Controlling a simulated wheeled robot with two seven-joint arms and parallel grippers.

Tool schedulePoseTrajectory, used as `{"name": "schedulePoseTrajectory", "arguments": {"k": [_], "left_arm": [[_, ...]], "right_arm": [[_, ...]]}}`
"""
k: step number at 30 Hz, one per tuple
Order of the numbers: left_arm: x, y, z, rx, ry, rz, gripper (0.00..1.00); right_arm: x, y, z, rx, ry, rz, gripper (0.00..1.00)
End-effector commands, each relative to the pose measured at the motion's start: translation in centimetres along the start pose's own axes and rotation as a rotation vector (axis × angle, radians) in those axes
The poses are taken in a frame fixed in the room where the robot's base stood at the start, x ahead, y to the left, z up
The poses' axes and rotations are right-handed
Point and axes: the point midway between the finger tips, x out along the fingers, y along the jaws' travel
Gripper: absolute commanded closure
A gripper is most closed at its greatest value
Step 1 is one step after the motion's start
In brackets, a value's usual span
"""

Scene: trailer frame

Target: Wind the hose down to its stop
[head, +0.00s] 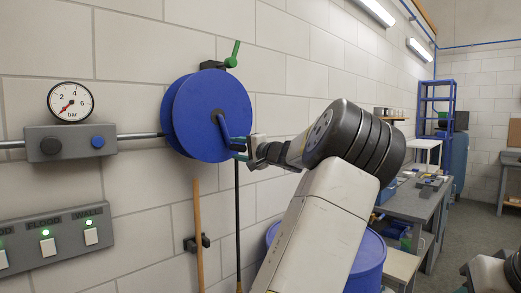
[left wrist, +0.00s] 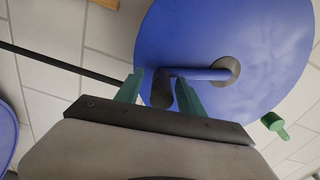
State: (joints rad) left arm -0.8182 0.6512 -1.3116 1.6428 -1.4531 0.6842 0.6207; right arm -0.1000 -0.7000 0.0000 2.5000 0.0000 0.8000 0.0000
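A blue hose reel (head: 205,110) is mounted on the wall, with a blue crank arm (head: 223,127) on its face. The black hose (head: 238,225) hangs straight down from below the reel; its lower end is out of view. My left gripper (head: 240,147) is at the crank's outer end. In the left wrist view, the green fingertips of my left gripper (left wrist: 160,92) stand either side of the dark crank knob (left wrist: 161,89). A gap shows between the knob and the left-hand finger; the other finger is close beside it or touching. My right gripper is out of view.
A green lever (head: 233,55) sits above the reel. A gauge (head: 70,101) and a grey valve box (head: 70,142) are left of it, above a switch panel (head: 55,238). A wooden pole (head: 198,235) stands below. A blue drum (head: 368,262) and a workbench (head: 412,200) are right.

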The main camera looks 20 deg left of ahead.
Motion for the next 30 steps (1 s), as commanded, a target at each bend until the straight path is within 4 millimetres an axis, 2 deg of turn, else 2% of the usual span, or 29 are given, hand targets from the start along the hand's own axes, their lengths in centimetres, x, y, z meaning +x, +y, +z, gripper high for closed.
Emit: {"name": "schedulePoseTrajectory", "arguments": {"k": [5, 8, 15, 21, 30], "left_arm": [[-0.1, -0.1, 0.0, -0.001, 0.001, -0.001, 0.54], [-0.8, -0.1, -0.1, -0.001, 0.002, 0.0, 0.54], [-4.9, 0.0, -0.1, -0.001, 0.004, 0.0, 0.54], [-7.3, 0.0, -0.1, 0.0, 0.002, 0.0, 0.54], [-7.8, 0.0, 0.0, 0.0, 0.0, -0.001, 0.54]], "right_arm": [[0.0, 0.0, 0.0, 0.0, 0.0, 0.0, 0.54], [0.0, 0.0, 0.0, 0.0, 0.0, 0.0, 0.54], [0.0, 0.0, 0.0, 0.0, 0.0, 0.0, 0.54], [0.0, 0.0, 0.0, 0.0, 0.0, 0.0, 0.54], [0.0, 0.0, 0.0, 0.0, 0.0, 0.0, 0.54]]}}
